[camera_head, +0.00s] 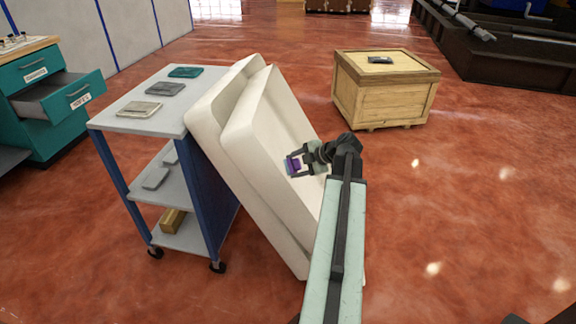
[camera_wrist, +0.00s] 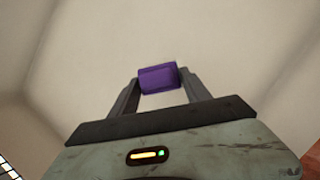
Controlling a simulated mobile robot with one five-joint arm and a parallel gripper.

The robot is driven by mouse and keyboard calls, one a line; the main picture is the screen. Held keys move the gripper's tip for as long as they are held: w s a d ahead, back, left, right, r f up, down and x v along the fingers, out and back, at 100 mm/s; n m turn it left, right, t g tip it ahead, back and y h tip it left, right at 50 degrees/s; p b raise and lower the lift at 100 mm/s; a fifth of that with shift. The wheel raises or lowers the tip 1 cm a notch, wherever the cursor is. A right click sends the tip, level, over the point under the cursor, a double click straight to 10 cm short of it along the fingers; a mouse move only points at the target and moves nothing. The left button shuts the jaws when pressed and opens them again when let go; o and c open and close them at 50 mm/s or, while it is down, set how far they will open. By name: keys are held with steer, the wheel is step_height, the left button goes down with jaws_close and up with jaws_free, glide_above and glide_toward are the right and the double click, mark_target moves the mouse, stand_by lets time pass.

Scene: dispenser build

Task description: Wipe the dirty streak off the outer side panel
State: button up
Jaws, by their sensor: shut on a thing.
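Two cream side panels with raised rims lean against a blue and grey cart. The outer side panel (camera_head: 283,118) faces my arm, and its pale surface (camera_wrist: 160,35) fills most of the wrist view. My gripper (camera_head: 294,164) is in front of the recessed face of this panel. It is shut on a small purple block (camera_wrist: 158,77), perhaps a sponge, held between the fingertips. I cannot tell whether the block touches the panel. No dirty streak is visible in either view; my gripper and arm cover part of the panel.
The cart (camera_head: 155,120) carries several flat cloth-like items on top. A wooden crate (camera_head: 385,95) with a dark item on it stands behind to the right. A teal drawer cabinet (camera_head: 60,128) is at far left. The red floor on the right is clear.

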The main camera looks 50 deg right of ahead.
steer(key=shift+s+d+r, duration=0.4)
steer(key=shift+s+d, duration=0.05)
steer(key=shift+s, duration=0.25)
steer(key=shift+s+d+r+p, duration=0.35)
steer(key=shift+s+d+p, duration=0.1)
steer(key=shift+s, duration=0.1)
steer(key=shift+s+d+r+p, duration=0.35)
steer(key=shift+s+p, duration=0.1)
steer(key=shift+s, duration=0.1)
